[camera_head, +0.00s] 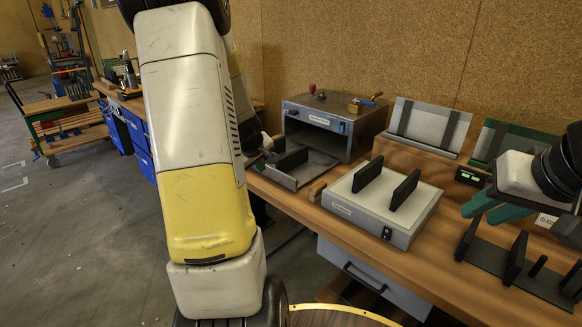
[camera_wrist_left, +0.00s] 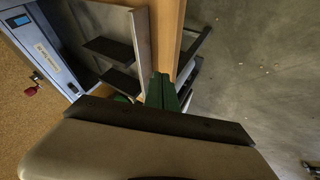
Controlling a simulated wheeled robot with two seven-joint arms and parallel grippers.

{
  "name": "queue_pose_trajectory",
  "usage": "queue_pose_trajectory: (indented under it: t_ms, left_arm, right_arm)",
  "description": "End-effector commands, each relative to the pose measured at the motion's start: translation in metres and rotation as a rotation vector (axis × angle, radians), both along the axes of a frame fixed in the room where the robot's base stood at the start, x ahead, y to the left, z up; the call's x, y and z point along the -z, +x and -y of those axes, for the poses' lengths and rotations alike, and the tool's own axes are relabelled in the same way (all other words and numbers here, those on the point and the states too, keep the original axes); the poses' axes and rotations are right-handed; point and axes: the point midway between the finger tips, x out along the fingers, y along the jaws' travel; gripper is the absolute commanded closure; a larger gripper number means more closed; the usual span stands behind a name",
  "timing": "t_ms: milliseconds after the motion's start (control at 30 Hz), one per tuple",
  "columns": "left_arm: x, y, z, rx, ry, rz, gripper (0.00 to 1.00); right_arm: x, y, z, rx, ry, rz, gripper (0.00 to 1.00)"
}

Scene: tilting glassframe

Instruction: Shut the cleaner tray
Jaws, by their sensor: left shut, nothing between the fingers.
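The cleaner (camera_head: 325,112) is a grey metal box with a small blue display on the bench in the head view. Its tray (camera_head: 318,169) is pulled out at the front left and carries dark upright supports. In the left wrist view the cleaner (camera_wrist_left: 52,58) is at the upper left, and the tray's pale front wall (camera_wrist_left: 141,42) runs beside my green fingers. My left gripper (camera_wrist_left: 161,82) is shut and empty, by that front wall; contact cannot be told. In the head view my arm mostly hides it. My right gripper (camera_head: 494,208) hangs over the bench's right side, partly cut off.
A grey box with two black uprights (camera_head: 385,205) stands in front of the cleaner. Behind are tilted panel racks (camera_head: 430,125); a dark fixture (camera_head: 520,270) lies at right. A drawer (camera_head: 370,280) is under the bench (camera_head: 460,280). Open floor (camera_head: 70,240) lies left.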

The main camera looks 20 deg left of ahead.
Motion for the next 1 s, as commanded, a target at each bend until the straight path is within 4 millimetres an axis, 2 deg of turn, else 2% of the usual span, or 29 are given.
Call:
queue_pose_trajectory:
  t_ms: [233, 567, 800, 1000]
  left_arm:
    - [0.028, 0.015, -0.01, -0.016, -0.003, -0.004, 1.0]
    - [0.085, 0.057, -0.02, -0.012, -0.003, -0.004, 1.0]
    - [0.084, 0.086, -0.008, -0.009, 0.0, -0.001, 1.0]
    - [0.083, 0.094, -0.005, -0.011, 0.0, -0.001, 1.0]
  right_arm:
    - [0.0, 0.0, 0.0, 0.0, 0.0, 0.0, 0.71]
    - [0.0, 0.0, 0.0, 0.0, 0.0, 0.0, 0.71]
    - [0.0, 0.0, 0.0, 0.0, 0.0, 0.0, 0.71]
    - [0.0, 0.0, 0.0, 0.0, 0.0, 0.0, 0.71]
